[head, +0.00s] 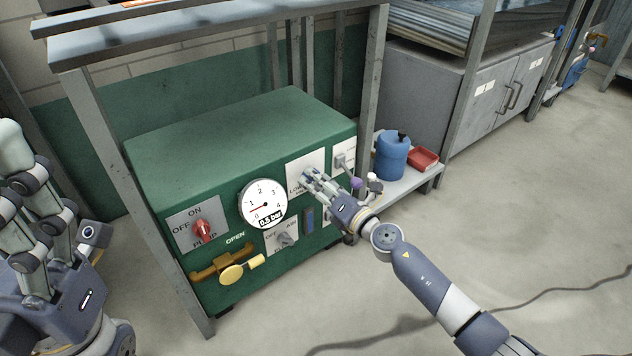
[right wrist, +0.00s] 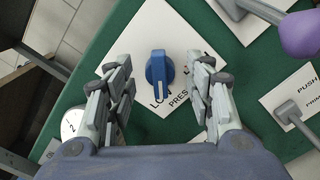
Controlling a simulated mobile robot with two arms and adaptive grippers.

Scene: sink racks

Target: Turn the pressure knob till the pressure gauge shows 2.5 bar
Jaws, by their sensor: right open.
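The pressure knob (right wrist: 160,70) is blue with a raised grip bar, on a white label plate (right wrist: 168,41) in the right wrist view. In the head view my right gripper (head: 312,180) hides the knob. The round white pressure gauge (head: 263,204) has a red needle low on the left, and its display reads 0.5 bar. My left gripper (head: 40,180) is at the left edge, partly cut off, away from the panel.
The green machine (head: 240,128) also carries a red pump knob (head: 203,230), a yellow valve handle (head: 232,274) and a grey switch (head: 284,239). A grey lever (head: 341,161) is close right of my right gripper.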

